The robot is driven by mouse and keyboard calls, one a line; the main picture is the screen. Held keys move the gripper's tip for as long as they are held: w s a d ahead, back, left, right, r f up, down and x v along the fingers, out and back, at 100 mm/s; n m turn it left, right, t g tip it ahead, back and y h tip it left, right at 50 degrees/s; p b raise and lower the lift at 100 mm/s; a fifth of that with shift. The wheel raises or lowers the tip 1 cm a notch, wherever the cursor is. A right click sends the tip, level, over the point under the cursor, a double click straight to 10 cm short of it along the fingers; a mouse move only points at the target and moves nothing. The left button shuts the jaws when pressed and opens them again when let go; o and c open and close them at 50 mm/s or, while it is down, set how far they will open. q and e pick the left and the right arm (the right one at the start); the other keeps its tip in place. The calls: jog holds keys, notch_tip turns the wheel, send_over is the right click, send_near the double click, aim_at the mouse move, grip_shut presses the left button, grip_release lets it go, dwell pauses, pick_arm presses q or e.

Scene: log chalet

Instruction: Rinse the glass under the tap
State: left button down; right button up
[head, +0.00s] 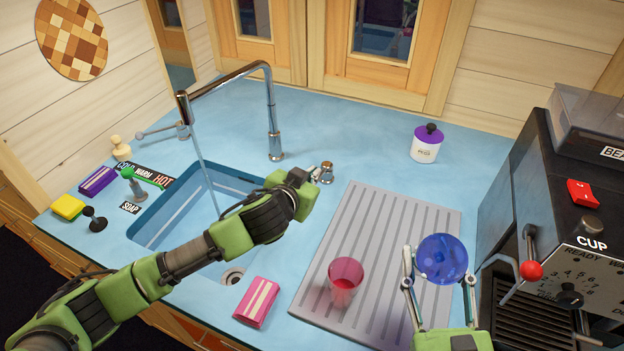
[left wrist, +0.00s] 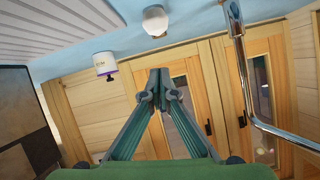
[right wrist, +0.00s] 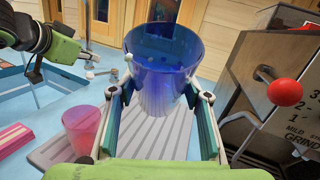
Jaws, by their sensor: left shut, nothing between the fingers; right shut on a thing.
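The blue glass (head: 442,259) is held by my right gripper (head: 440,280), shut around its sides, above the ribbed draining board (head: 395,215). It fills the upper middle of the right wrist view (right wrist: 165,65) and looks empty. The chrome tap (head: 270,110) arches over the blue sink (head: 165,215), and a thin stream of water (head: 203,165) falls from its spout into the sink. My left gripper (head: 312,176) is beside the small chrome knob (head: 326,172) right of the tap's base. In the left wrist view its empty fingers (left wrist: 158,75) are closed together; I cannot tell whether they touch the knob.
A pink glass (head: 346,280) stands on the draining board. A pink striped box (head: 257,302) lies in front of the sink. A coffee machine (head: 560,200) stands close at right. A white pot with a purple lid (head: 426,146) is at the back. My left arm crosses the sink.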

jog(key=shift+s+r+p, duration=0.1)
jog(key=shift+r+p, duration=0.3)
jog(key=shift+r, duration=0.25)
jog(key=shift+r+p, duration=0.3)
jog(key=shift+p, duration=0.1)
pick_arm(q)
jog(key=f, duration=0.1)
jog(key=w+f, duration=0.1)
jog(key=f, duration=0.1)
jog(key=w+f, duration=0.1)
jog(key=f, duration=0.1)
jog(key=shift+w, duration=0.1)
pick_arm(e)
jog(key=shift+r, duration=0.15)
